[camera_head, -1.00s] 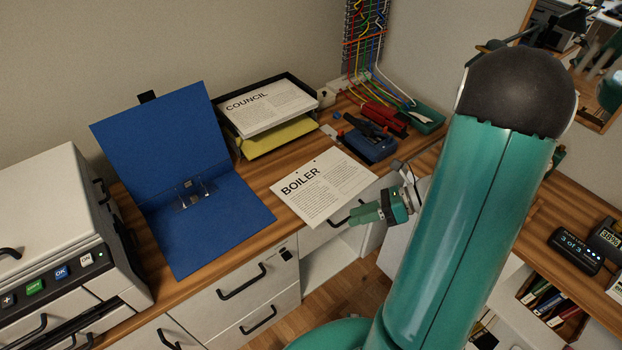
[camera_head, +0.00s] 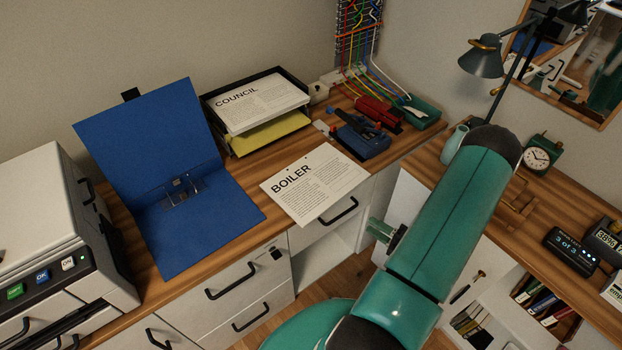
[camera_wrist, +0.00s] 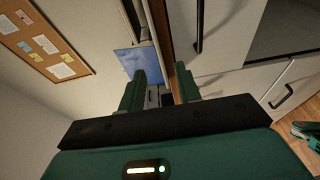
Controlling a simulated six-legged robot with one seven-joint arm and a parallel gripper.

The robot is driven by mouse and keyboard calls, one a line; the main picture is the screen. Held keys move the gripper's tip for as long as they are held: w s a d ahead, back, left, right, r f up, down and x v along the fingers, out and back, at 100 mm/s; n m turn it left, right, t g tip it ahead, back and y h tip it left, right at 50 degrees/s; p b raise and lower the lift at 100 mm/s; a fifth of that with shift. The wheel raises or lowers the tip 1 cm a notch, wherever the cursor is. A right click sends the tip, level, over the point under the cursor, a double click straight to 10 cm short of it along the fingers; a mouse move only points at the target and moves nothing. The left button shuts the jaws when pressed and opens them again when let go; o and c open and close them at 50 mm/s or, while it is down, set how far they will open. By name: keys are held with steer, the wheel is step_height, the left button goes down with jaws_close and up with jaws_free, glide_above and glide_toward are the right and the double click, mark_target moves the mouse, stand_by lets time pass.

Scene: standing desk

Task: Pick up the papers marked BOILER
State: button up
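The papers marked BOILER (camera_head: 318,190) lie flat on the wooden desk, with their near corner reaching over the front edge. My gripper (camera_wrist: 160,84) is open and empty in the wrist view, its two green fingers apart. In the head view a green finger part shows low and to the right of the papers, apart from them; the rest is hidden behind my arm. The papers cannot be made out in the wrist view.
An open blue binder (camera_head: 176,208) stands left of the papers. A black tray (camera_head: 212,118) behind them holds COUNCIL papers (camera_head: 258,102) and yellow sheets. A blue hole punch (camera_head: 362,140) is at right. Cabinet drawers (camera_head: 238,292) front the desk; a lamp (camera_head: 482,62) stands at right.

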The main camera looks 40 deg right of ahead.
steer(key=x, duration=1.3)
steer(key=shift+r, duration=0.45)
steer(key=shift+d, duration=0.1)
steer(key=shift+c, duration=0.2)
jaws_close()
